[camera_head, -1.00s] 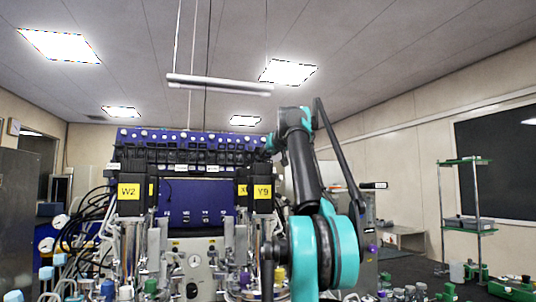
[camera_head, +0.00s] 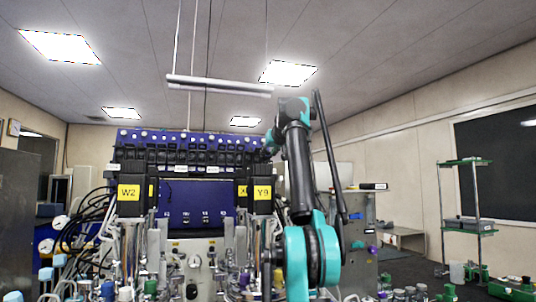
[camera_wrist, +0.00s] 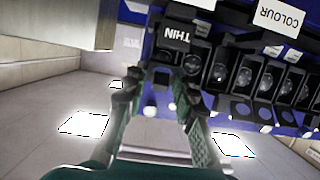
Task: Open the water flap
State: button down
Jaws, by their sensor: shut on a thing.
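A row of black flaps or levers (camera_head: 180,155) runs along the top of the blue bioreactor panel. In the wrist view the row shows close up as black housings (camera_wrist: 245,75) with round openings. One carries the label THIN (camera_wrist: 178,38) and another the label COLOUR (camera_wrist: 280,18). I cannot read a water label. My gripper (camera_wrist: 152,76) is at the end of this row, just below the THIN label. Its fingers are shut on a small dark part, probably a flap, mostly hidden between the tips. In the head view my gripper (camera_head: 270,143) is at the row's right end, partly hidden.
The black boxes marked W2 (camera_head: 129,193) and Y9 (camera_head: 263,193) stand below the row. Pipes, valves and gauges crowd the lower front. A hanging rail (camera_head: 219,86) is above.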

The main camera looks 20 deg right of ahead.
dwell(0.3)
jog(key=c, duration=1.5)
grip_release()
jog(key=shift+c, duration=0.2)
jog(key=shift+s, duration=0.1)
jog(key=v, duration=1.1)
jog(key=shift+s, duration=0.35)
jog(key=shift+r, duration=0.15)
